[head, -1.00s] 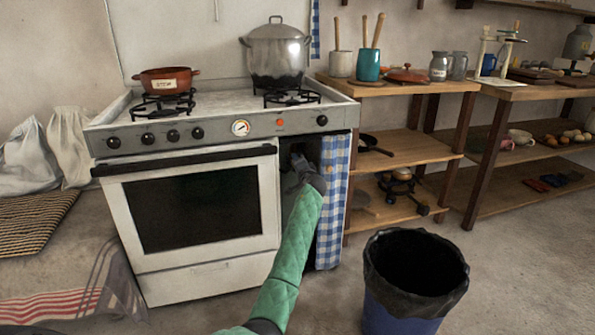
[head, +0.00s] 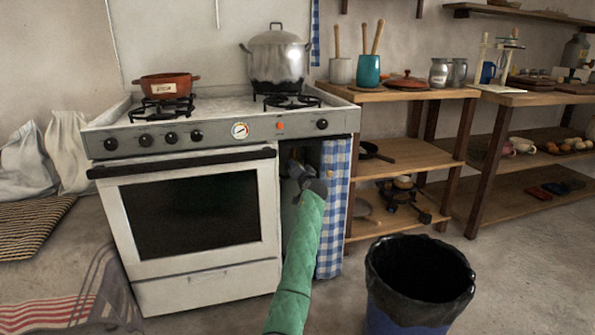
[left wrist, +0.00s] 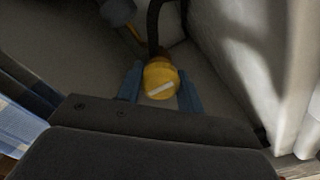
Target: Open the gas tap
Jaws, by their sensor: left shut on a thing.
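A dark hose (left wrist: 153,25) runs up behind the knob. In the head view my green-sleeved left arm reaches into the open compartment right of the oven, with the left gripper (head: 298,165) inside the opening. The tap is hidden there. My right gripper is not in view.
The white stove (head: 205,277) stands left of the compartment, with a steel pot (head: 277,55) and a brown pan (head: 166,84) on top. A blue checked curtain (head: 334,210) hangs just right of my arm. A lined bin (head: 415,300) stands in front, near the shelves.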

